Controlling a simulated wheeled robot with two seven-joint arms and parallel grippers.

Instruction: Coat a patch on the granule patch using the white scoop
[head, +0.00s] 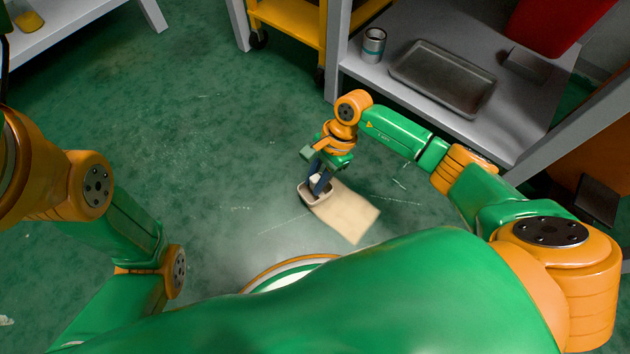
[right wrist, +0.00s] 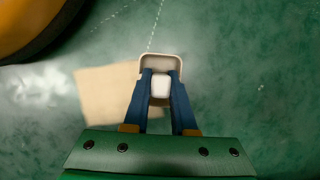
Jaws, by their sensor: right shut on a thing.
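The white scoop (head: 304,196) is in my right gripper (head: 320,183), low over the green floor. In the right wrist view the scoop (right wrist: 160,61) shows as a pale open pan, with its white handle between the two blue fingers (right wrist: 160,88). The gripper is shut on that handle. A tan, roughly rectangular granule patch (head: 348,213) lies on the floor. The scoop is at the patch's upper left end in the head view, and I cannot tell whether it touches the floor. The patch (right wrist: 104,96) also shows left of the fingers in the right wrist view. My left gripper is out of view.
A grey workbench (head: 455,125) at upper right holds a metal tray (head: 445,78), a can (head: 373,45) and a red container (head: 545,25). A yellow cart (head: 290,22) stands behind. The floor (head: 225,130) left of the scoop is clear.

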